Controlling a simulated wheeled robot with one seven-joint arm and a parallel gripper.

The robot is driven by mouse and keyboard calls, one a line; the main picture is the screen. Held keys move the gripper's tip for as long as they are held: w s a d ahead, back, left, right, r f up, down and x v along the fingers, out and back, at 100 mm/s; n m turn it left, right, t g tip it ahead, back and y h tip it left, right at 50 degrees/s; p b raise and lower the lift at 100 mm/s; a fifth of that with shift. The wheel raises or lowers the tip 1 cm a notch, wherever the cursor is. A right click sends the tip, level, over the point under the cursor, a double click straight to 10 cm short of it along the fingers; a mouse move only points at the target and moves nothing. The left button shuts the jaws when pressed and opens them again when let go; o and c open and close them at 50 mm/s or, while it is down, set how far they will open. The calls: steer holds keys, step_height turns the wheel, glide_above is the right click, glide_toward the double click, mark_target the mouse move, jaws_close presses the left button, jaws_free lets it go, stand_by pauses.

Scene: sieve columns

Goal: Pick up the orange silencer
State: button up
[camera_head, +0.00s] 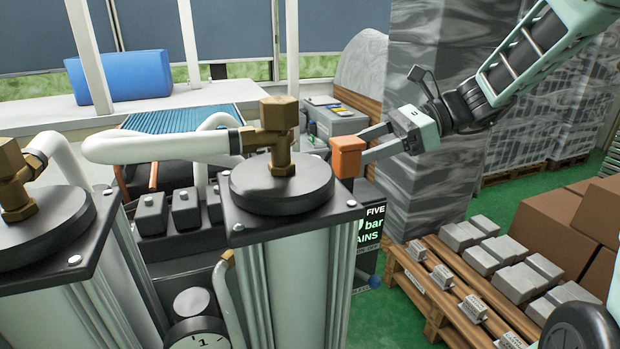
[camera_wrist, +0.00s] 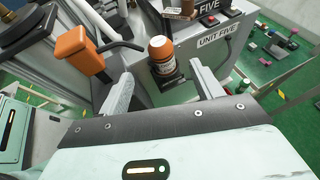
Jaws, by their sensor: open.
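My gripper (camera_head: 364,145) is open and empty. In the wrist view my gripper (camera_wrist: 161,73) has its fingers apart. I cannot tell whether a finger touches the block. Its underside and mounting are hidden in the head view.
A column with a black top plate (camera_head: 282,190) and brass fitting (camera_head: 279,130) is left of the gripper. A wrapped pillar (camera_head: 425,200) stands behind it. A pallet (camera_head: 450,290) of grey blocks is below right.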

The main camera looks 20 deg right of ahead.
mark_target(315, 158)
steer(key=p+x, duration=0.1)
steer(key=x, duration=0.2)
steer(key=p+x, duration=0.1)
steer(key=x, duration=0.5)
steer(key=shift+w+a+r+p, duration=0.15)
steer(key=shift+a+r+p, duration=0.1)
steer(key=shift+a+p, duration=0.15)
steer(key=shift+w+a+f, duration=0.1)
steer(key=shift+a+f, duration=0.1)
steer(key=shift+a, duration=0.05)
steer(key=shift+c, duration=0.4)
steer(key=c, duration=1.1)
